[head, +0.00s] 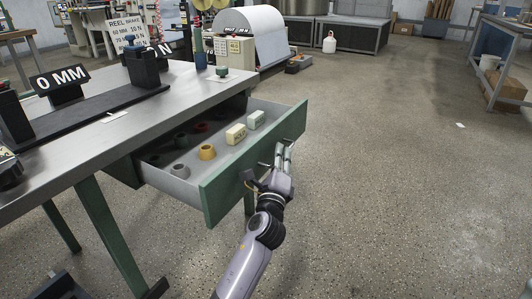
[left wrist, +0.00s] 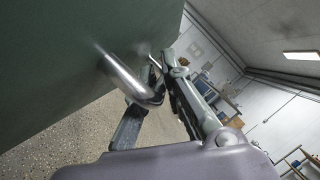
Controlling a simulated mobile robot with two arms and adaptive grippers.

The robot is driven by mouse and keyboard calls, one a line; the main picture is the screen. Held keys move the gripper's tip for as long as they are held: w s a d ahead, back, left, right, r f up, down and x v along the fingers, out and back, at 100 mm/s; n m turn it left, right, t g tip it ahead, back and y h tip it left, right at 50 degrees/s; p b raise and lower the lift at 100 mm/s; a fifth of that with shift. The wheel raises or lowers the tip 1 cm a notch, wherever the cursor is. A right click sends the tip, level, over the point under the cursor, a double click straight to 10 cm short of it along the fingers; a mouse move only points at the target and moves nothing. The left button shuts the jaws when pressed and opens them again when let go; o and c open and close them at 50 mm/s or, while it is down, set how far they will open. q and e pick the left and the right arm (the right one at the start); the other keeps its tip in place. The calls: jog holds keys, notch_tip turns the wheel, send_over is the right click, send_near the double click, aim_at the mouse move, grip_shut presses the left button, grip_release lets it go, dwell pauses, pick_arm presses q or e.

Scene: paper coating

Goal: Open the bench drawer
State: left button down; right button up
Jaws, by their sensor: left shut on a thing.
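The bench drawer (head: 252,152) has a green front and stands pulled well out from under the grey bench top (head: 110,110). Inside it lie several small ring-shaped pieces and two pale blocks. My left gripper (head: 281,160) is at the middle of the drawer front, shut on the metal bar handle. In the left wrist view the handle (left wrist: 128,79) runs from the green front (left wrist: 70,50) in between the fingers. My right gripper is in neither view.
A "0 MM" sign (head: 60,82) and a dark rail fixture (head: 90,112) are on the bench. Green bench legs (head: 107,235) stand below. A large white roll (head: 257,35) is behind. The floor right of the drawer is open.

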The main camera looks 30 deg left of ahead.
pick_arm(q)
jog(key=shift+d+f, duration=0.15)
jog(key=shift+d, duration=0.4)
jog(key=c, duration=2)
grip_release()
jog(key=shift+o, duration=0.2)
jog(key=v, duration=1.2)
jog(key=shift+d, duration=0.1)
